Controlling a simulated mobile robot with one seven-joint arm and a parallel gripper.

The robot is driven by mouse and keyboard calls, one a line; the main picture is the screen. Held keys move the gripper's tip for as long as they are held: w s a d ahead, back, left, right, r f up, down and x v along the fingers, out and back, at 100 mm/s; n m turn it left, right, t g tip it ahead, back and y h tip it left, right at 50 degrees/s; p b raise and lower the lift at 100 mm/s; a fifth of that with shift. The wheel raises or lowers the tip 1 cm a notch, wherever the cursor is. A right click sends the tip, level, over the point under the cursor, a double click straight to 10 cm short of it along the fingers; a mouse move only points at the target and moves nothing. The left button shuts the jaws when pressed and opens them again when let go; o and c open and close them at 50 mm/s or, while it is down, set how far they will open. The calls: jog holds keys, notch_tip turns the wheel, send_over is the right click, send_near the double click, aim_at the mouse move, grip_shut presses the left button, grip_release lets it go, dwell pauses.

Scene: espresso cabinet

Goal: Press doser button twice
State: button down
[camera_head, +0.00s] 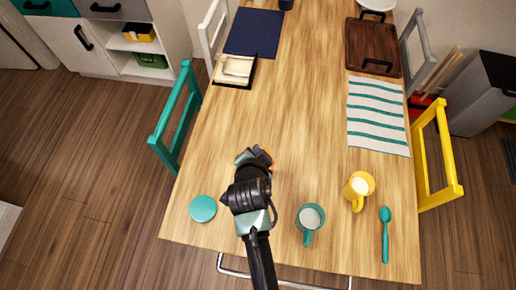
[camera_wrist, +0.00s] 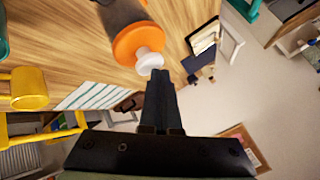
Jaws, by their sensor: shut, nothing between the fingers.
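The doser shows in the wrist view as a dark body (camera_wrist: 118,14) with an orange collar (camera_wrist: 134,41) and a white button (camera_wrist: 149,60) at its end. In the head view only a bit of the doser's orange part (camera_head: 265,155) shows; my arm hides most of the rest. My gripper (camera_wrist: 158,73) has its fingers together and empty, with the tips right at the white button. I cannot tell whether they touch it. In the head view my gripper (camera_head: 253,157) is over the front part of the wooden table.
A teal mug (camera_head: 310,218), a yellow mug (camera_head: 358,187) and a teal spoon (camera_head: 385,235) are to the right. A teal round lid or coaster (camera_head: 203,208) lies left. A striped cloth (camera_head: 378,116) and a dark tray (camera_head: 373,47) lie farther back. The table's middle is clear.

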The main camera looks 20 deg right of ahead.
jog(key=shift+r+p, duration=0.35)
jog(key=shift+r, duration=0.3)
jog(key=shift+r, duration=0.15)
notch_tip(320, 180, up, 5)
jog(key=p, duration=0.4)
jog(key=shift+p, duration=0.3)
dwell(0.3)
dwell(1.6)
